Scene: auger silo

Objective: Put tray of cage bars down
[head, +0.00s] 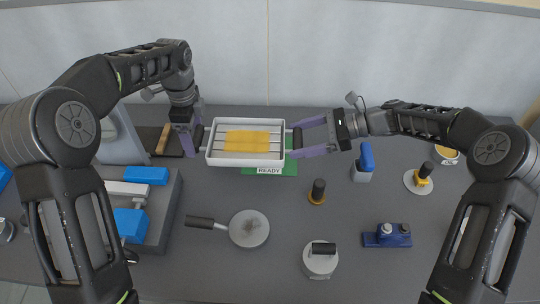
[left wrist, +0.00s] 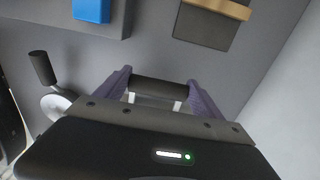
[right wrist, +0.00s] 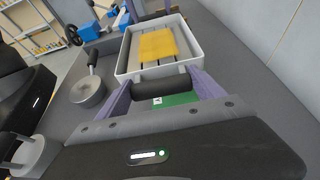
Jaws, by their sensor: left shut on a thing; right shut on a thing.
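The white tray (head: 246,163) is level between my two grippers and holds grey cage bars with a yellow band across their middle (head: 247,141). It is over or on the green READY mat (head: 284,168), most of which it hides; I cannot tell whether they touch. My left gripper (head: 203,136) is shut on the tray's left black handle, which shows in the left wrist view between the fingers (left wrist: 158,88). My right gripper (head: 294,139) is shut on the right black handle, clear in the right wrist view (right wrist: 161,90), where the tray wall (right wrist: 126,58) also shows.
A pan (head: 249,229) lies in front of the tray, with a black-handled orange-based tool (head: 317,191) to its right. A blue-handled item (head: 363,162) stands right of my right gripper. A grey platform with blue blocks (head: 146,176) is at left. A wall is behind.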

